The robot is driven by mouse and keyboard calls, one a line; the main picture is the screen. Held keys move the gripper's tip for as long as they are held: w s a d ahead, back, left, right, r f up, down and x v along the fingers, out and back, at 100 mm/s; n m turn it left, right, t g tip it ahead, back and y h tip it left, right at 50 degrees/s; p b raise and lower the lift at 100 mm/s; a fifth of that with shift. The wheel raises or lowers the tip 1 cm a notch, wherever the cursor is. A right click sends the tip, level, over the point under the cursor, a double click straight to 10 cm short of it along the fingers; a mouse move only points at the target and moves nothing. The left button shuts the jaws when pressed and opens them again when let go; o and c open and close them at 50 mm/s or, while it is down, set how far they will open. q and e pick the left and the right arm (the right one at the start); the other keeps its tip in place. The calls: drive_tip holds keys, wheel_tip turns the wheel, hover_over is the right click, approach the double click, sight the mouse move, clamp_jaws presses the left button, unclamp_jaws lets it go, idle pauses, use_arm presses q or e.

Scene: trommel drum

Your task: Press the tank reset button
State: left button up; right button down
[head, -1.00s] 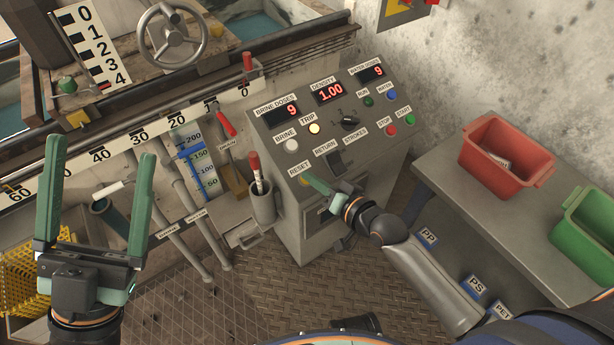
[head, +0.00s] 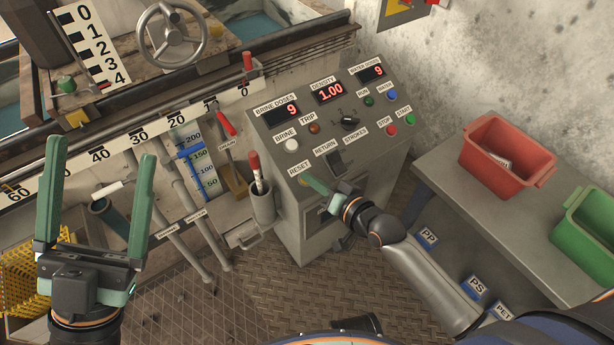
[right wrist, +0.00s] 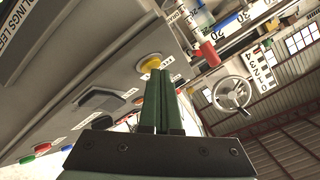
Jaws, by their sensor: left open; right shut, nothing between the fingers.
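The yellow reset button (right wrist: 150,62) shows in the right wrist view, right at the tips of my right gripper's fingers. The fingertips appear to touch it. In the head view my right gripper (head: 306,180) is shut and empty, its tips at the lower left of the grey control panel (head: 325,150), just below the RESET label (head: 299,168). The fingers mostly hide the button there. The TRIP lamp (head: 314,128) is dull reddish brown. My left gripper (head: 100,160) is open and empty, raised at the left, away from the panel.
The displays (head: 330,92) read 9, 1.00 and 9. A cup (head: 262,208) holding a red-handled tool stands left of the panel. A red bin (head: 505,155) and a green bin (head: 590,220) stand on a bench at the right.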

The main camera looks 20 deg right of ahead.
idle(0.4)
drive_tip(key=shift+s+d+r+p, duration=0.15)
drive_tip(key=shift+s+r+p, duration=0.2)
drive_tip(key=shift+r+p, duration=0.55)
drive_tip(key=shift+f, duration=0.15)
drive_tip(key=r+p, duration=0.1)
drive_tip(key=p, duration=0.1)
drive_tip(key=s+r+p, duration=0.1)
drive_tip(key=r+p, duration=0.1)
drive_tip(key=s+r+p, duration=0.1)
drive_tip(key=p, duration=0.1)
drive_tip(key=shift+s+d+r, duration=0.1)
drive_tip(key=shift+d+r, duration=0.1)
drive_tip(key=shift+d, duration=0.2)
